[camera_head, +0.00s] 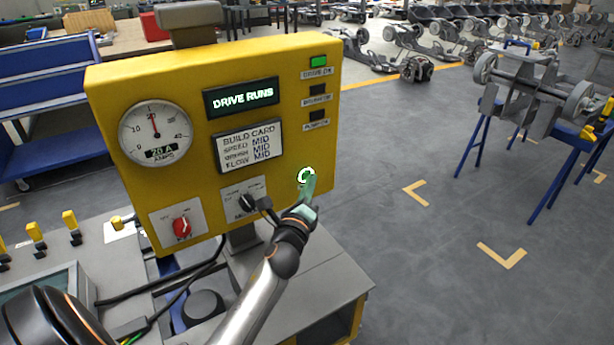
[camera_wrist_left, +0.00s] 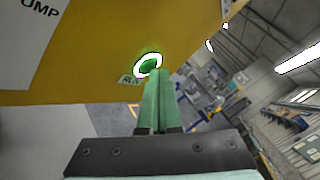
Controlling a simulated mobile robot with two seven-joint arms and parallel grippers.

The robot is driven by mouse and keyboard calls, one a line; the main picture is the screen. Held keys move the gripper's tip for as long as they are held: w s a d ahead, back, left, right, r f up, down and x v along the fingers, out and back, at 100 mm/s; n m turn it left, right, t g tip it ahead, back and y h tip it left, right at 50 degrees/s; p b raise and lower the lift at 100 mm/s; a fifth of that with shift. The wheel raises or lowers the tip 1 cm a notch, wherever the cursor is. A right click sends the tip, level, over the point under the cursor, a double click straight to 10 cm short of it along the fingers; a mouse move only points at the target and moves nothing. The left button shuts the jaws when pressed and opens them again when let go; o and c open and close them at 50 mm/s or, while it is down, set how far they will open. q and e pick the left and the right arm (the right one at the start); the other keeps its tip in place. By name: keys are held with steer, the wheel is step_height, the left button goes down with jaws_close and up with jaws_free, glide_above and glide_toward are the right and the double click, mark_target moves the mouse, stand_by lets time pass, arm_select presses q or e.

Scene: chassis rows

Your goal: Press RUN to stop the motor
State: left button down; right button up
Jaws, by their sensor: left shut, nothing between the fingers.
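The yellow control panel (camera_head: 282,133) stands on a grey bench. Its display (camera_head: 242,97) reads DRIVE RUNS. A round green button with a lit white ring (camera_head: 306,175) sits at the panel's lower right; it also shows in the left wrist view (camera_wrist_left: 148,65). My right gripper is not in view.
The panel also carries a dial gauge (camera_head: 156,134), a red knob (camera_head: 182,226), a black knob (camera_head: 246,203), a build card (camera_head: 248,147) and a lit green lamp (camera_head: 318,62). A chassis on blue trestles (camera_head: 530,95) stands at right. Open floor lies between.

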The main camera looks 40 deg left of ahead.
arm_select(q)
steer(key=shift+a, duration=0.25)
steer(key=shift+d, duration=0.1)
steer(key=shift+s+d, duration=0.1)
steer(key=shift+d, duration=0.35)
steer(key=shift+s+d+b, duration=0.1)
steer(key=shift+s+d, duration=0.3)
steer(key=shift+d, duration=0.5)
steer(key=shift+s+d+b, duration=0.1)
steer(key=shift+s+d, duration=0.3)
steer(key=shift+d, duration=0.45)
steer(key=shift+s+d+b, duration=0.1)
steer(key=shift+s+d, duration=0.3)
steer(key=shift+d, duration=0.5)
steer(key=shift+d, duration=0.1)
